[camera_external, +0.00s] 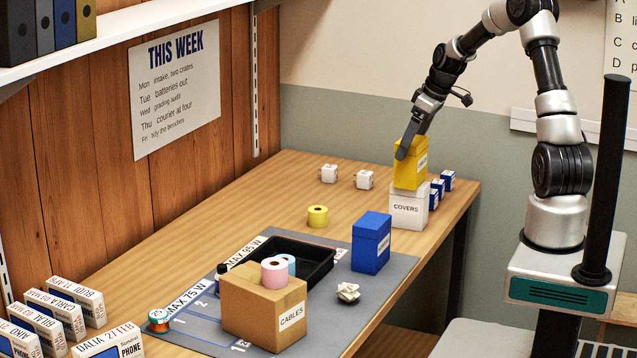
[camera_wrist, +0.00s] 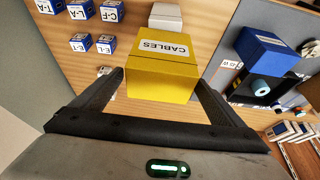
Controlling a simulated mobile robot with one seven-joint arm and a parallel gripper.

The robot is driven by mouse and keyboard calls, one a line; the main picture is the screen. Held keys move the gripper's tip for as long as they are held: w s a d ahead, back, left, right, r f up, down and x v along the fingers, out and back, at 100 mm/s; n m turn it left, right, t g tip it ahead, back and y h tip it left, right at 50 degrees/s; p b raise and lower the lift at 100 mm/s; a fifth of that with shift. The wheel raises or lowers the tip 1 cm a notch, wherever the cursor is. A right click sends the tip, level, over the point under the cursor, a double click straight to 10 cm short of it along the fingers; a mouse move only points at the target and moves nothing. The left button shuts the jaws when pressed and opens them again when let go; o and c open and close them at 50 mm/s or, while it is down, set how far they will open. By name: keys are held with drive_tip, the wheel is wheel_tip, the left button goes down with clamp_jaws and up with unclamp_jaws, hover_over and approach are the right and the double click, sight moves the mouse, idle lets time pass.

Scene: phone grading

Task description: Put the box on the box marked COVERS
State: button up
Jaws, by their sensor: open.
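A yellow box (camera_external: 411,166) stands upright on top of the white box marked COVERS (camera_external: 407,208), at the back right of the table. In the wrist view the yellow box (camera_wrist: 162,75) bears a CABLES label, and part of a white box (camera_wrist: 165,17) shows beyond it. My gripper (camera_external: 406,148) is at the upper part of the yellow box, with one finger along its near side. In the wrist view my gripper (camera_wrist: 160,88) is open, a finger on either side of the yellow box. Whether the fingers touch it is hard to tell.
Small blue boxes (camera_external: 447,180) stand right of the COVERS box, and small white boxes (camera_external: 364,180) to its left. A blue box (camera_external: 371,243), a black tray (camera_external: 318,268) and a cardboard box marked CABLES (camera_external: 250,310) are on the grey mat. A yellow roll (camera_external: 318,215) stands behind.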

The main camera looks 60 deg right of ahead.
drive_tip(key=shift+s+r, duration=0.1)
drive_tip(key=shift+r, duration=0.45)
drive_tip(key=v, duration=1.1)
drive_tip(key=shift+s+p, duration=0.2)
drive_tip(key=shift+p, duration=0.25)
